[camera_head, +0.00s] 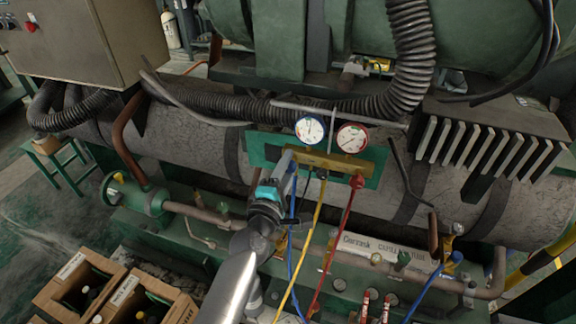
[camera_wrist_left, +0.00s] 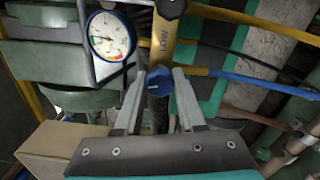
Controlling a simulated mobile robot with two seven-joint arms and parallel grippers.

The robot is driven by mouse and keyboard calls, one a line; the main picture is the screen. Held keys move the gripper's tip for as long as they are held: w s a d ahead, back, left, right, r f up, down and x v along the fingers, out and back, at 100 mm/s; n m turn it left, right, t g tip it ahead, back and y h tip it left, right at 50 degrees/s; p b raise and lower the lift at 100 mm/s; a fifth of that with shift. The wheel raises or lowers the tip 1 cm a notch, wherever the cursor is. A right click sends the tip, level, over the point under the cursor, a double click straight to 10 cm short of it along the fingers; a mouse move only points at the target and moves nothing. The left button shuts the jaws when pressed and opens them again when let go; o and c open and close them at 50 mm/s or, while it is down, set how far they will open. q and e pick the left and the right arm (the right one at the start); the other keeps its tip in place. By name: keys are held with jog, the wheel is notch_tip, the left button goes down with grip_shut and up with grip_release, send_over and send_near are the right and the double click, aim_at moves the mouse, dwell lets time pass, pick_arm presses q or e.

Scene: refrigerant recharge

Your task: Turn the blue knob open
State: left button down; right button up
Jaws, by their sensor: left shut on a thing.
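The blue knob (camera_wrist_left: 160,83) is between the two fingertips of my left gripper (camera_wrist_left: 161,74) in the left wrist view, and the gripper is shut on it. It sits at the side of the brass manifold (camera_wrist_left: 167,30), which carries the word LOW. In the head view my left gripper (camera_head: 287,163) reaches up to the left end of the manifold (camera_head: 328,163) and hides the knob. The blue-rimmed gauge (camera_head: 310,129) is just above it and also shows in the left wrist view (camera_wrist_left: 109,36). My right gripper is not in view.
A red gauge (camera_head: 352,138) and red knob (camera_head: 357,181) are on the right side of the manifold. Blue, yellow (camera_head: 309,238) and red (camera_head: 333,244) hoses hang below. Open boxes (camera_head: 147,301) with bottles stand at lower left. Machinery pipes surround the manifold.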

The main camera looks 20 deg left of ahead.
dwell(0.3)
pick_arm(q)
jog(key=c, duration=0.5)
grip_release()
jog(key=s+b, duration=0.1)
jog(key=s, duration=1.4)
jog(key=shift+a, duration=0.25)
jog(key=shift+s, duration=0.1)
